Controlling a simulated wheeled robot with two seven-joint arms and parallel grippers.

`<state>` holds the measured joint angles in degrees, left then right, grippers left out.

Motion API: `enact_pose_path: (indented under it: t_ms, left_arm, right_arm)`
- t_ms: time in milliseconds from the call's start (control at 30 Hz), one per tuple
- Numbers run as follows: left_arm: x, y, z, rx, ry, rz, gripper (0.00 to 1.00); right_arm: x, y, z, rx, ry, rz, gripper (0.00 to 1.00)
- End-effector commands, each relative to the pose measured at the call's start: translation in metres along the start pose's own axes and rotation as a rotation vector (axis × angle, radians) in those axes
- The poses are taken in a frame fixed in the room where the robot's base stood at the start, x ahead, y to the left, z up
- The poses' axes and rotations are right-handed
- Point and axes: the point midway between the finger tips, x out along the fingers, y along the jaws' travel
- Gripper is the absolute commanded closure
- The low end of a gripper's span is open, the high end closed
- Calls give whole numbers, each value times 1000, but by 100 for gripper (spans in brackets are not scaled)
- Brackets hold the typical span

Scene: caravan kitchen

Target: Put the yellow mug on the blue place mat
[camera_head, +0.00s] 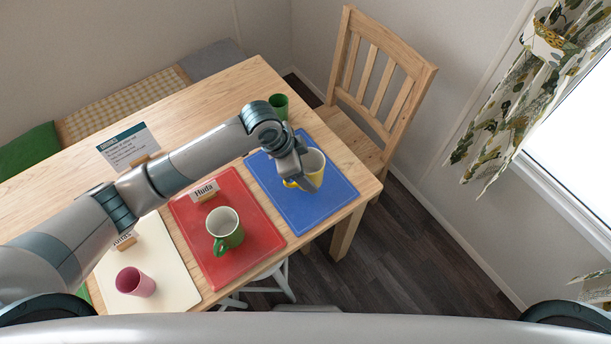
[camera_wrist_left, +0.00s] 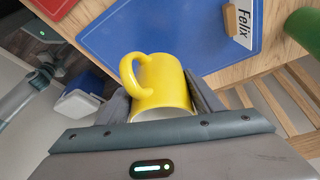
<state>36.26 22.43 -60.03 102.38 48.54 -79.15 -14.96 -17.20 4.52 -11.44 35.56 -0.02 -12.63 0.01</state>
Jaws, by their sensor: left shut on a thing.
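The yellow mug (camera_head: 316,178) has a white inside and stands out over the blue place mat (camera_head: 268,188) at the right end of the table in the head view. My left gripper (camera_head: 304,174) is shut on it. I cannot tell whether the mug's base touches the mat.
A red mat (camera_head: 245,262) holds a green mug (camera_head: 226,238). A cream mat (camera_head: 175,265) holds a pink cup (camera_head: 135,282). A green cup (camera_head: 279,104) stands behind the blue mat. A Felix name card (camera_wrist_left: 244,25) stands by the blue mat. A wooden chair (camera_head: 372,75) is beyond.

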Motion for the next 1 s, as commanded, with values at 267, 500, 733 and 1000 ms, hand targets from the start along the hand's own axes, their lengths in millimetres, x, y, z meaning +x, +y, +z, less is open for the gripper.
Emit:
enact_pose_path:
  t_ms: [267,500,733,1000]
  left_arm:
    - [0,-2,1,0,2,0,71]
    - [9,-1,5,-3,0,3,71]
    - [33,-1,15,-2,0,1,71]
    - [38,-2,17,-1,2,-1,71]
  right_arm:
    - [0,0,0,0,0,0,69]
    - [-6,0,0,0,0,0,69]
    - [-14,0,-1,0,0,0,69]
    - [-14,0,-1,-1,0,0,69]
